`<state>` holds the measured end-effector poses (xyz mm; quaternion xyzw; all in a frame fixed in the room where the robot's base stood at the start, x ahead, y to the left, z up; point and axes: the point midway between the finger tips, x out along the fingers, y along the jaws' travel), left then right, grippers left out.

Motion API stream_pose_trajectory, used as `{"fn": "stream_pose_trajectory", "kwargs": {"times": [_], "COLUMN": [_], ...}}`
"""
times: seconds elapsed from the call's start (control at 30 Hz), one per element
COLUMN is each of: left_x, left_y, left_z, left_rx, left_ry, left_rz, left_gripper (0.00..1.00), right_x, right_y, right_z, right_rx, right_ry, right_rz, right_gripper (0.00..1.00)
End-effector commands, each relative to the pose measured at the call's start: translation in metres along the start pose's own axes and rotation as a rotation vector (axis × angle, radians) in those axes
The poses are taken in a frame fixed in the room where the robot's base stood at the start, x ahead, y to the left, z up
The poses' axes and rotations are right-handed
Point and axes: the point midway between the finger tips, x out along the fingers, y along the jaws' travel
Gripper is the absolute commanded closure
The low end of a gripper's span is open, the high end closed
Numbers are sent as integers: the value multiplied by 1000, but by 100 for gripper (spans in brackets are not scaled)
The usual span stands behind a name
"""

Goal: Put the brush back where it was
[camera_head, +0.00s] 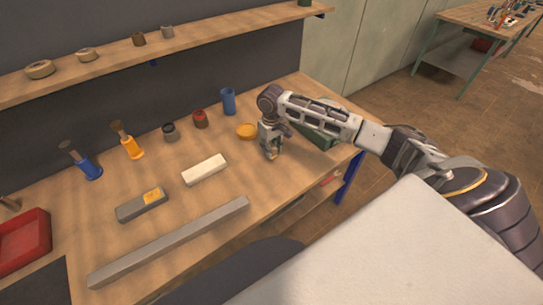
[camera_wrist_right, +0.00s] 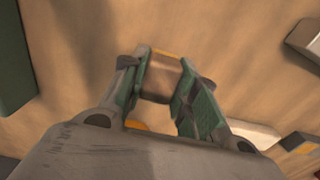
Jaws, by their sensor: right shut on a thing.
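My right gripper (camera_head: 270,154) is low over the right part of the workbench (camera_head: 225,212). In the right wrist view its green fingers (camera_wrist_right: 163,100) are shut on a small brown thing (camera_wrist_right: 164,76) with an orange edge. The fingers hide much of it, and I cannot tell whether it is a brush. My left gripper is not in view.
A white block (camera_head: 205,169), a grey block with a yellow label (camera_head: 140,206) and a long grey bar (camera_head: 170,243) lie left of my right gripper. A yellow roll (camera_head: 246,131), a blue cup (camera_head: 228,101) and a green box (camera_head: 316,135) are close by. A red tray (camera_head: 22,240) is far left.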

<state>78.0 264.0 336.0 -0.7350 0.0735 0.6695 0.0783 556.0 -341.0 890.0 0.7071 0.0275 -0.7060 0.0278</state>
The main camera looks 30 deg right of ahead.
Motion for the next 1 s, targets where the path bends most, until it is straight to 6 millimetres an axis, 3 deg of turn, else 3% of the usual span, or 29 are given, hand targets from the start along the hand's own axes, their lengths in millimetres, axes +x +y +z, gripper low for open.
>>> {"fn": "stream_pose_trajectory", "kwargs": {"times": [0.4, 0.9, 0.93, 1.0], "left_x": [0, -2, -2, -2], "left_y": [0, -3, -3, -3], "left_z": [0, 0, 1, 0], "left_rx": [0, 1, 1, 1], "left_ry": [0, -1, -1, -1], "left_rz": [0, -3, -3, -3], "left_gripper": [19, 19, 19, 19], "right_x": [43, 48, 48, 48], "right_y": [0, 0, 0, 0], "right_z": [1, 0, 0, 0], "right_rx": [0, 0, 0, 0], "right_ry": [-2, -1, 0, 0], "right_rz": [0, 0, 1, 1], "right_gripper": [89, 89, 68, 59]}}
